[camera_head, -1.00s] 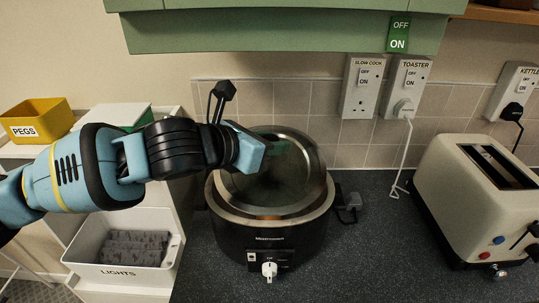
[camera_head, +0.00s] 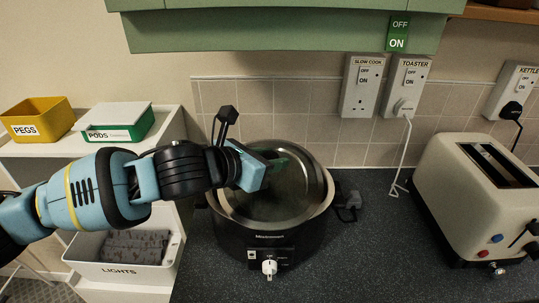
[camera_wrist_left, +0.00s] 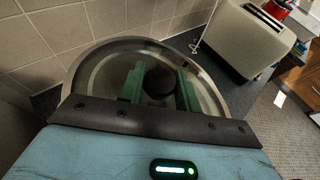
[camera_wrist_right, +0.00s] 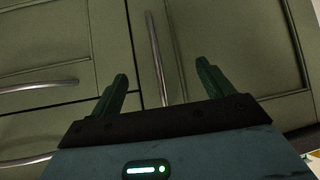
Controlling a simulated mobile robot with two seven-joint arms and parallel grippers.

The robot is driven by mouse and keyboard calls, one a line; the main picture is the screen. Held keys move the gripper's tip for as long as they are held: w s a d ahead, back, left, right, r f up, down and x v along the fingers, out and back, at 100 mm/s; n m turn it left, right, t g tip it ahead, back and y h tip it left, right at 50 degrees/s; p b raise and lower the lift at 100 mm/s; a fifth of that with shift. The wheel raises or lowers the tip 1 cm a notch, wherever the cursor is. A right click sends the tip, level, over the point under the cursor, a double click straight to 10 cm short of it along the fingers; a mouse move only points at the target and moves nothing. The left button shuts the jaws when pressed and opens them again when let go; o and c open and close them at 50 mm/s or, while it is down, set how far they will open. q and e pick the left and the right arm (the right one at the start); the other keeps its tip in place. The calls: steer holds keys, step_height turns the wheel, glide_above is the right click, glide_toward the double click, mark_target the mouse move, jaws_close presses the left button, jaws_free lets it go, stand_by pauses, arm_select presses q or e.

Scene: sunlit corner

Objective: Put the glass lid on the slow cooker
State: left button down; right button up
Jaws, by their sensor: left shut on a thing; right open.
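The slow cooker (camera_head: 262,240) is a black pot with a pale rim and a white front dial, standing on the dark worktop. The round glass lid (camera_head: 290,195) with a metal rim is over its opening; I cannot tell whether it touches all round. My left gripper (camera_head: 272,160) reaches in from the left. In the left wrist view its green fingers (camera_wrist_left: 160,88) are shut on the lid's black knob (camera_wrist_left: 158,82), with the lid (camera_wrist_left: 100,75) beneath. My right gripper (camera_wrist_right: 162,75) is open and empty in front of green cupboard doors, seen only in the right wrist view.
At the left a white shelf unit (camera_head: 165,150) holds a yellow PEGS box (camera_head: 38,118), a PODS box (camera_head: 115,122) and a LIGHTS bin (camera_head: 120,270). Green cabinet (camera_head: 270,30) hangs above.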

arm_select(q)
steer(key=c, duration=1)
jaws_free()
steer(key=shift+f, duration=0.1)
steer(key=shift+r, duration=0.2)
steer(key=v, duration=1.2)
steer(key=shift+r, duration=0.3)
